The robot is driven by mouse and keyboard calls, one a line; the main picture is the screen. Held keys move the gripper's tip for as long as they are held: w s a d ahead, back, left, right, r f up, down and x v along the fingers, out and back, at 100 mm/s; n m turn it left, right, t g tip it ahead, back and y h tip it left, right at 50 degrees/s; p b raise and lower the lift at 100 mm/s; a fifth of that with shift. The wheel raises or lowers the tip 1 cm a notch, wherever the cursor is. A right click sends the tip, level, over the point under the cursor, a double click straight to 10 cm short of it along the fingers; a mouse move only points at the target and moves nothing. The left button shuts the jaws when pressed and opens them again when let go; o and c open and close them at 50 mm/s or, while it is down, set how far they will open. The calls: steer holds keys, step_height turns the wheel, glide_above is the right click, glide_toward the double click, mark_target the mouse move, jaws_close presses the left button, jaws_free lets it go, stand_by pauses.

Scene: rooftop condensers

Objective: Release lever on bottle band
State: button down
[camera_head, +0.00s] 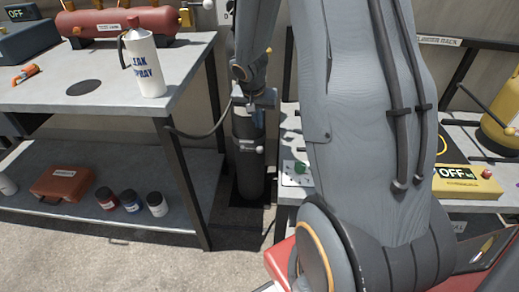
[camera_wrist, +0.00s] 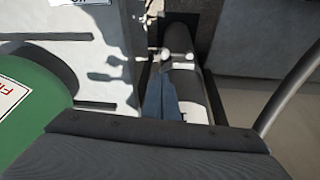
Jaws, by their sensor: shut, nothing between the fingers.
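The black bottle (camera_head: 250,178) stands upright between the two workbenches, in shade. Its band (camera_head: 245,147) carries a small pale label, and a pale lever knob (camera_head: 259,149) shows at the band's right side. My gripper (camera_head: 259,118) is at the bottle's upper part, above the band, and partly hides the bottle top. In the wrist view the bottle (camera_wrist: 184,45) runs away from the camera, with pale knob-like parts (camera_wrist: 165,54) near the band. The blue fingers of my gripper (camera_wrist: 163,80) are shut and empty, their tips just short of those parts. Contact cannot be told.
The left bench (camera_head: 185,75) holds a leak spray bottle (camera_head: 147,65). A hose (camera_head: 205,133) curves from the bench leg towards the bottle. The right bench (camera_head: 289,160) stands close beside the bottle. A green cylinder (camera_wrist: 35,110) is at the wrist view's left.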

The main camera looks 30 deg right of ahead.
steer(key=b, duration=0.3)
glide_above(254, 149)
steer(key=s+d, duration=0.1)
steer(key=s, duration=0.1)
steer(key=shift+m, duration=0.4)
step_height(254, 149, down, 5)
steer(key=shift+s+d+f, duration=0.1)
steer(key=shift+s+d, duration=0.05)
steer(key=b+x, duration=0.3)
steer(key=x, duration=0.7)
steer(key=shift+d, duration=0.1)
